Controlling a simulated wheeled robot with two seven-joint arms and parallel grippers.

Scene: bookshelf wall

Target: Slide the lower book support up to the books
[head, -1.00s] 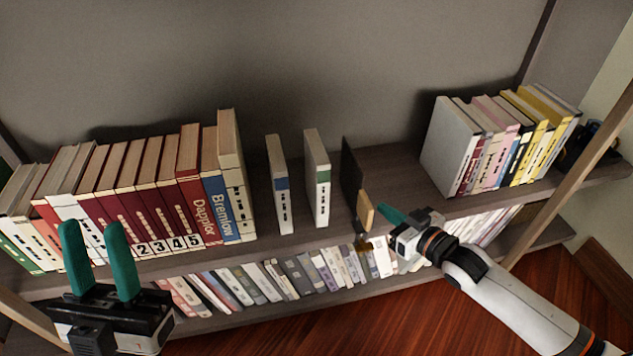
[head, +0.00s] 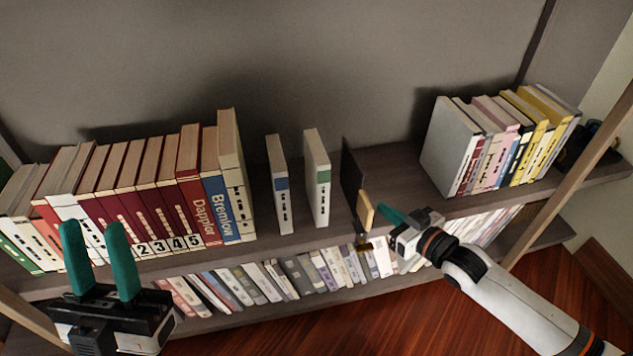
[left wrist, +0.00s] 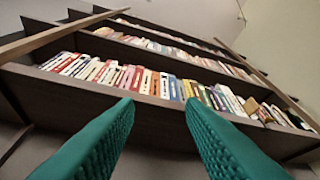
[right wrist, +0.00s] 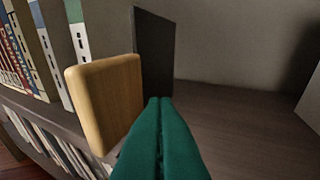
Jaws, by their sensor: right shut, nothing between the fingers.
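The book support (head: 352,178) is a thin dark upright plate with a wooden block (head: 365,210) on its front, standing on the shelf board to the right of two separate upright books (head: 317,180). In the right wrist view the dark plate (right wrist: 154,55) rises behind the wooden block (right wrist: 106,100). My right gripper (head: 384,213) is shut and empty, its fingertips close to the right side of the block. It shows in the right wrist view (right wrist: 158,104); I cannot tell whether it touches. My left gripper (head: 92,240) is open and empty, in front of the left books.
A long row of books (head: 150,195) stands at the left of the shelf. Another group (head: 500,140) stands at the right. Bare board (head: 395,165) lies between the support and that group. A lower shelf (head: 265,312) holds more books. A wooden post (head: 570,185) stands at the right.

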